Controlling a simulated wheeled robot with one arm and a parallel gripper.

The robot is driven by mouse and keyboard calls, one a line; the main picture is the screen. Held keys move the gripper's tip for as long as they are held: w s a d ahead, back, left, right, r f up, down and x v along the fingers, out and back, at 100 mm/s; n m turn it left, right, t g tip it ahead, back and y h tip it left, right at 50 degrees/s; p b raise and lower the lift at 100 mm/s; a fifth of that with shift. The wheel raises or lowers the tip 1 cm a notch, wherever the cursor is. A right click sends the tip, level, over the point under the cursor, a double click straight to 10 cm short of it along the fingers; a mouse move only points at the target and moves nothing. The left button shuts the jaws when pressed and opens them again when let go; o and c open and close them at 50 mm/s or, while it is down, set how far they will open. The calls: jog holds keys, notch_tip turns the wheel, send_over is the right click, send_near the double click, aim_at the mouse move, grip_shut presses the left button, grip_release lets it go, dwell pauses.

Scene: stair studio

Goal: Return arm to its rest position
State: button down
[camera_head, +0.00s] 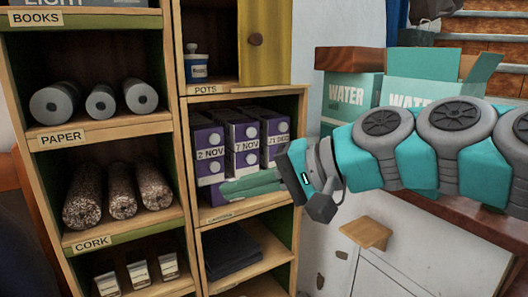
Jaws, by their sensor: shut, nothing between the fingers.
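My arm, teal with grey round joints, reaches in from the right edge to the middle of the view. My gripper (228,188) is at its left end, in front of the shelf compartment with the purple boxes (245,146). Its two green fingers point left and lie together, with nothing seen between them. They overlap the lower part of the boxes in the picture. I cannot tell whether they touch the boxes or the shelf.
A yellow door (264,42) stands above the boxes. WATER boxes (350,97) stand behind my arm. A white cabinet (400,255) is below.

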jog(key=s+d+f+n+g+h, duration=0.15)
jog(key=s+f+h, duration=0.3)
jog(key=f, duration=0.75)
jog(key=s+d+f+g+h+p, duration=0.1)
jog(key=s+d+f+g+h, duration=0.3)
jog(key=s+d+f+h, duration=0.4)
jog(key=s+d+f, duration=0.7)
jog(key=d+f, duration=0.2)
jog(key=shift+n+p, duration=0.3)
jog(key=shift+n, duration=0.05)
jog(key=shift+s+f+g, duration=0.1)
jog(key=shift+g, duration=0.15)
